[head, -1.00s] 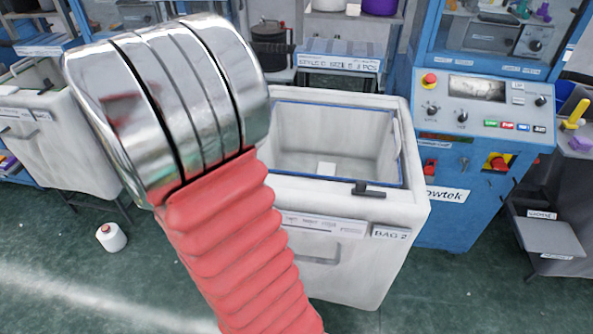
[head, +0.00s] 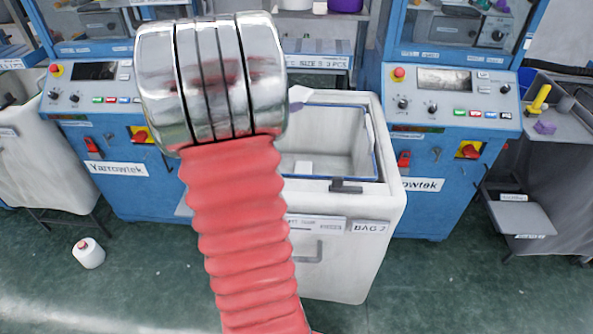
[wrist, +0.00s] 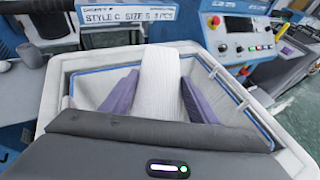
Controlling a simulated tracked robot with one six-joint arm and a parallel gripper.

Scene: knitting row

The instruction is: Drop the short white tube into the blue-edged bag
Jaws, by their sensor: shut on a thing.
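The blue-edged bag (head: 330,265) is a pale, open-topped, bin-like bag in the middle of the head view, labelled BAG 2. Its blue-edged rim also shows in the wrist view (wrist: 262,128). My gripper (wrist: 158,85) has purple fingers, shut on both sides of the short white tube (wrist: 158,62). In the wrist view the tube lies over the bag's opening. The tube's height above the bag is hard to tell.
Blue knitting machines stand at left (head: 108,150) and right (head: 455,130). A white yarn cone (head: 88,253) stands on the green floor at left. A grey side shelf (head: 515,218) is at right.

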